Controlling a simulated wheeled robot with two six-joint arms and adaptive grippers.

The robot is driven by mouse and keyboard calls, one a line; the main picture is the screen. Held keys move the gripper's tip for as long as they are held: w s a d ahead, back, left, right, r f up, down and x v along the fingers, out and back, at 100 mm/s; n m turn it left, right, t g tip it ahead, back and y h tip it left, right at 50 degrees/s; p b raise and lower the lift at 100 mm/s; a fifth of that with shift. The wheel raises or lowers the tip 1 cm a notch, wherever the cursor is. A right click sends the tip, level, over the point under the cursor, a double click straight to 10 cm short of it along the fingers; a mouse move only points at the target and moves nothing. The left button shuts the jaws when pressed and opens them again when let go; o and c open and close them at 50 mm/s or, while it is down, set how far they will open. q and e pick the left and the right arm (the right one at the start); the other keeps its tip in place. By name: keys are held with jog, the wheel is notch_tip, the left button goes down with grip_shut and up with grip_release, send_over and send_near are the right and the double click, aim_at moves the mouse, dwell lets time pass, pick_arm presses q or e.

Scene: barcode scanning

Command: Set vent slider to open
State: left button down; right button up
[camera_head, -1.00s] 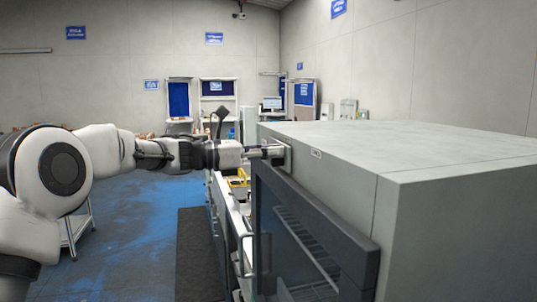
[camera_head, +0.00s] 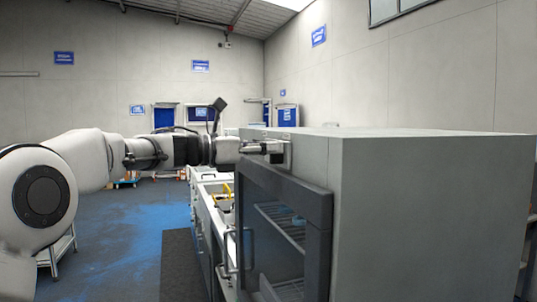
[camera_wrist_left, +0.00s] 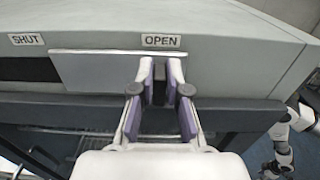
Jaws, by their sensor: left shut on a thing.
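The vent slider is a flat grey plate (camera_wrist_left: 95,72) on the cabinet's upper front in the left wrist view. It sits toward the right, with its right end below the OPEN label (camera_wrist_left: 161,41). A dark slot (camera_wrist_left: 25,69) shows left of it, below the SHUT label (camera_wrist_left: 26,40). My left gripper (camera_wrist_left: 160,75) is shut on the slider's dark tab (camera_wrist_left: 159,85), near the plate's right end. In the head view my left gripper (camera_head: 274,148) reaches the cabinet's upper front edge. My right gripper is not in view.
The big grey cabinet (camera_head: 430,210) fills the right of the head view. Its dark-framed glass door (camera_head: 283,225) is below the slider. A counter (camera_head: 211,215) runs beyond it. Open blue-grey floor (camera_head: 125,230) lies to the left.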

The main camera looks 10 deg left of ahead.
pick_arm(q)
jog(key=shift+d, duration=0.1)
jog(key=c, duration=1.2)
grip_release()
jog(key=shift+s, duration=0.1)
jog(key=shift+o, duration=0.2)
jog(key=v, duration=1.1)
jog(key=shift+s+a, duration=0.2)
jog(key=shift+s, duration=0.2)
